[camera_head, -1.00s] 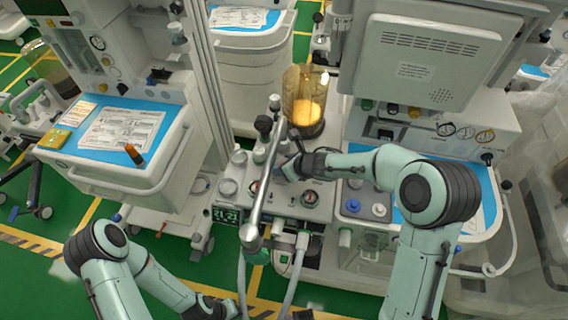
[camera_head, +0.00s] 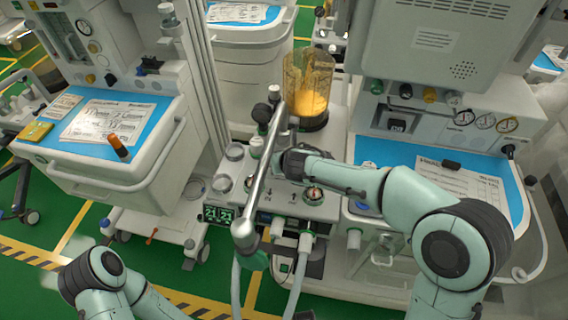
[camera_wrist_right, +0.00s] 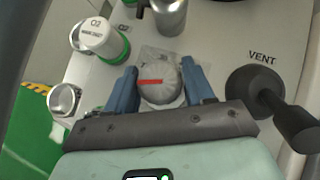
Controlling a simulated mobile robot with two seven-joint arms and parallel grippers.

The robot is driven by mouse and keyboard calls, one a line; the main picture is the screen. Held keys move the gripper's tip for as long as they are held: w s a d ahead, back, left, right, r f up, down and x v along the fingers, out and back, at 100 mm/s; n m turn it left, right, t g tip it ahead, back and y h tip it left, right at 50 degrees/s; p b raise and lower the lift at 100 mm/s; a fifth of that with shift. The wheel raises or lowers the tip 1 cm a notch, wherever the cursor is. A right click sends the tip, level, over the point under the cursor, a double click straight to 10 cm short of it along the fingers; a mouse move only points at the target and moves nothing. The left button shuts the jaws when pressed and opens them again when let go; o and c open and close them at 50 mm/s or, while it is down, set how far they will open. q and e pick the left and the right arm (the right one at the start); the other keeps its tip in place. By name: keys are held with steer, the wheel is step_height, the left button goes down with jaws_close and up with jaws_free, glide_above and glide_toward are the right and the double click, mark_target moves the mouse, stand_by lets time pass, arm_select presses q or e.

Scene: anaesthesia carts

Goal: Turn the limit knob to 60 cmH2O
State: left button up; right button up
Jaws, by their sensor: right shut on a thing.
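The limit knob (camera_wrist_right: 161,86) is a round grey-white knob with a red line across its top, seen in the right wrist view. The red line lies nearly level in that picture. My right gripper (camera_wrist_right: 160,88) has its two blue fingers on either side of the knob and is shut on it. In the head view my right gripper (camera_head: 282,162) is over the machine's top panel, partly behind the slanted metal tube, and the knob is hidden there. The scale around the knob cannot be read. My left arm is at the lower left, with its gripper out of the frame.
The slanted metal tube (camera_head: 262,185) crosses close to my right gripper. In the wrist view a black lever marked VENT (camera_wrist_right: 262,92) stands right of the knob, and a white-and-green O2 cap (camera_wrist_right: 103,40) at upper left. An amber canister (camera_head: 307,85) stands behind.

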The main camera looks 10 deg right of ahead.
steer(key=shift+m+h+b, duration=0.6)
steer(key=shift+m+h, duration=0.2)
steer(key=shift+m, duration=0.2)
steer(key=o, duration=1)
